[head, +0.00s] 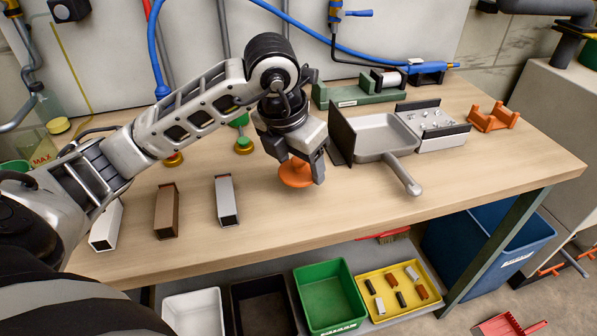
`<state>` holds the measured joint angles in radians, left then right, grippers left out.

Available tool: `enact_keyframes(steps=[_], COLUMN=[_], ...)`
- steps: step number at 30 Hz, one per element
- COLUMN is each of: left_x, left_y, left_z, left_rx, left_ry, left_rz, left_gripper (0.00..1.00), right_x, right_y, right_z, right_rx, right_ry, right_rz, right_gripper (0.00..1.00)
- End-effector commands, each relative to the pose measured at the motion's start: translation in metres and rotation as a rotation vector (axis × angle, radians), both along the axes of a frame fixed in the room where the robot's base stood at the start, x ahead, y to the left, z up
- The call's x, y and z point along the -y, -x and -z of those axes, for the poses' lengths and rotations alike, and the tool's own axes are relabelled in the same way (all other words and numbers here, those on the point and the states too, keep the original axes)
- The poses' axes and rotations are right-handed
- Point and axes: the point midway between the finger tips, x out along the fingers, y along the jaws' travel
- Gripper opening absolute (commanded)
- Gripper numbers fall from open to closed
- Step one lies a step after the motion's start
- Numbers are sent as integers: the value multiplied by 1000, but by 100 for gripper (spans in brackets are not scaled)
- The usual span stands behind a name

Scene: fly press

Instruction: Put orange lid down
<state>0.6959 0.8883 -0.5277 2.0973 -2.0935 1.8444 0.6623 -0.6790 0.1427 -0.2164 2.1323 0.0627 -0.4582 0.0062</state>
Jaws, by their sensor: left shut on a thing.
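The orange lid (296,175) is a round orange disc at the middle of the wooden workbench (330,215). My left gripper (298,166) points down and is shut on the lid from above. The lid is at or just above the bench top; I cannot tell if it touches. The gripper hides the lid's top. My right gripper is not in view.
A grey pan (378,138) with its handle toward the front stands right of the lid. Metal bars, including a brown one (167,210) and a grey one (227,200), lie to the left. An orange bracket (493,118) sits far right. Bare bench lies in front of the lid.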

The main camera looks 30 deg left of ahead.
Motion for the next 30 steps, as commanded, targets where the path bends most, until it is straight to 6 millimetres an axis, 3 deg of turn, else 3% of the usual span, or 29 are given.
enact_keyframes(steps=[6,18,19,21,30], left_x=[1,1,1,1,1], left_y=[2,2,2,2,2], left_z=[26,33,31,30,28], left_rx=[-3,-1,-1,-1,-2], left_ry=[0,1,1,1,0], left_rz=[1,1,1,1,1], left_gripper=[42,42,72,86,86], right_x=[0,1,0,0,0], right_y=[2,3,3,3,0], right_z=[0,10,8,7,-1], right_rx=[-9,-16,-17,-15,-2], right_ry=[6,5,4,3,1], right_rz=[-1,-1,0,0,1], right_gripper=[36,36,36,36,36])
